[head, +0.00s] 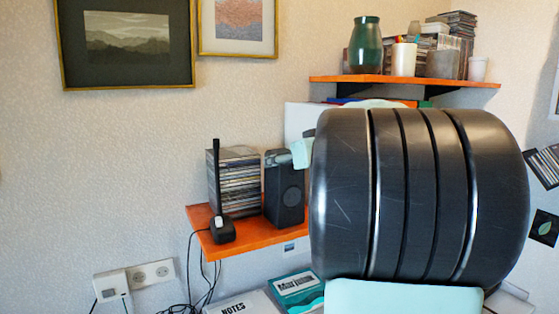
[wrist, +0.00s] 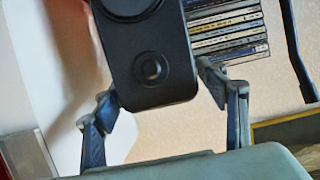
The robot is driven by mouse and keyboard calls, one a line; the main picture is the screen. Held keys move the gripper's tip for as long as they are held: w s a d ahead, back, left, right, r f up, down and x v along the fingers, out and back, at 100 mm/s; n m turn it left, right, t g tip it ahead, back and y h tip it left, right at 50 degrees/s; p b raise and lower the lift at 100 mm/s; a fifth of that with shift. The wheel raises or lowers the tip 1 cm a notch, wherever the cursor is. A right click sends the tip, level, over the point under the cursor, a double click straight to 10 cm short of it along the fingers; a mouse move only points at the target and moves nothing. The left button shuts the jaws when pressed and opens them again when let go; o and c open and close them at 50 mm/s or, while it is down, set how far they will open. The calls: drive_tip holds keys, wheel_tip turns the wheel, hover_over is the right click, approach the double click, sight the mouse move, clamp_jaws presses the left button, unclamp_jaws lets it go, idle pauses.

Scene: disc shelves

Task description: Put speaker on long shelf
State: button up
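The speaker (head: 285,190) is a dark box with round cones. It stands upright on the lower orange shelf (head: 240,246), right of a CD stack (head: 238,180). In the wrist view the speaker (wrist: 150,62) appears upside down. My gripper (wrist: 158,95) has its two fingers spread, one at each side of the speaker's end. I cannot tell if they touch it. In the head view, only a pale part of my gripper (head: 301,152) shows beside the speaker's upper right; my dark arm hides the rest. A second orange shelf (head: 390,80) is higher at the right.
The upper shelf holds a green vase (head: 366,46), a white cup (head: 404,60), and CD stacks (head: 457,32). A black device with an antenna (head: 221,229) stands at the lower shelf's left end. Framed pictures (head: 126,42) hang on the wall. Books (head: 297,287) lie below.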

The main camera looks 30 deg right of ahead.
drive_tip(key=shift+r, duration=0.1)
drive_tip(key=v, duration=0.7)
drive_tip(key=shift+s+r, duration=0.1)
drive_tip(key=shift+s, duration=0.15)
